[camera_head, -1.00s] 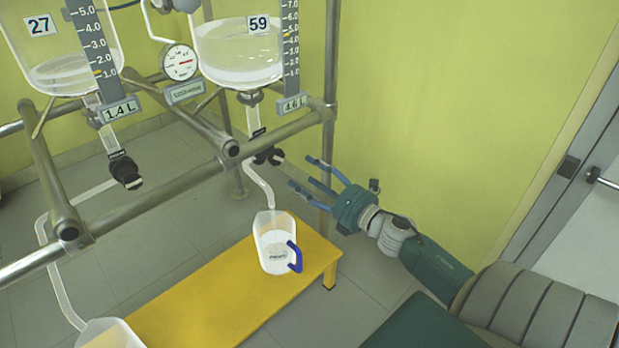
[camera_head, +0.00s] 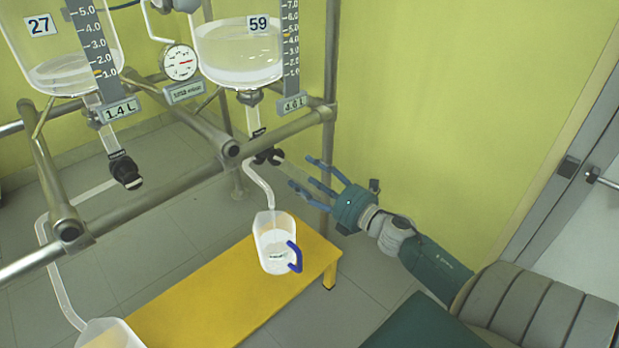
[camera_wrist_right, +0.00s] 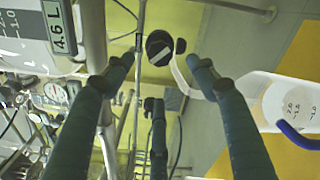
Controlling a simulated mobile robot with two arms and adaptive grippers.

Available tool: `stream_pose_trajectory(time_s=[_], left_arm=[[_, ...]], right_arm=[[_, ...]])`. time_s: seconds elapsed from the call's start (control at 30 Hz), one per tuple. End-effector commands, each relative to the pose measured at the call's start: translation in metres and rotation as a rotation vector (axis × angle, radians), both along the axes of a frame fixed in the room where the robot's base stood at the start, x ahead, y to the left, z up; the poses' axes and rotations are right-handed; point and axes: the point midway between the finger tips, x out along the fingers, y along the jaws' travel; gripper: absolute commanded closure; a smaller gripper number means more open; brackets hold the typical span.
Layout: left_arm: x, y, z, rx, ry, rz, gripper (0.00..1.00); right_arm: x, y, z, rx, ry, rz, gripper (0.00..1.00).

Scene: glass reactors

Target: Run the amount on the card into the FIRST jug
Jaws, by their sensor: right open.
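Vessel 59 (camera_head: 240,50) holds pale liquid; the plate (camera_head: 294,104) below its scale reads 4.6 L in the wrist view (camera_wrist_right: 58,30). Its black outlet valve (camera_head: 267,157) shows in the wrist view (camera_wrist_right: 160,48) with a white bar on its face. The outlet tube (camera_head: 262,186) ends at a clear jug (camera_head: 272,232) with a blue handle. Whether liquid runs is unclear. My right gripper (camera_head: 322,172) is open and empty, right of the valve and apart from it, fingers toward it. Vessel 27 (camera_head: 50,50) has a 1.4 L plate (camera_head: 119,110). My left gripper is not in view.
The jug stands on a yellow bench (camera_head: 200,300). A second jug (camera_head: 108,334) is partly cut off at the bottom left. Metal frame pipes (camera_head: 140,205) cross in front of the vessels. A gauge (camera_head: 179,63) hangs between them. Open floor lies right of the bench.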

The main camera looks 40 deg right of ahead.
Motion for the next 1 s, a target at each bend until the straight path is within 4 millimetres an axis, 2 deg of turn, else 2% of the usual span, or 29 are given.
stream_pose_trajectory(time_s=[0.17,0.27,0.5,0.6,0.77,1.0], left_arm=[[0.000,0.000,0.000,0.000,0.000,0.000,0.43],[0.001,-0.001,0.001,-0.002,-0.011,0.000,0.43],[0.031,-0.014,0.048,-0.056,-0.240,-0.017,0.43],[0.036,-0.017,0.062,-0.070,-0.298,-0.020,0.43],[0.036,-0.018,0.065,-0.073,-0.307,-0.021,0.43],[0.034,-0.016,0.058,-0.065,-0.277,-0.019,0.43]], right_arm=[[0.000,0.000,0.000,0.000,0.000,0.000,0.43],[0.000,0.001,0.000,-0.070,-0.010,0.001,0.43],[0.003,0.005,0.001,-0.709,-0.067,0.004,0.43],[0.003,0.004,0.001,-0.888,-0.074,0.003,0.43],[0.015,0.005,0.001,-0.957,-0.076,0.005,0.43],[0.059,0.008,0.003,-0.953,-0.076,0.003,0.43]])
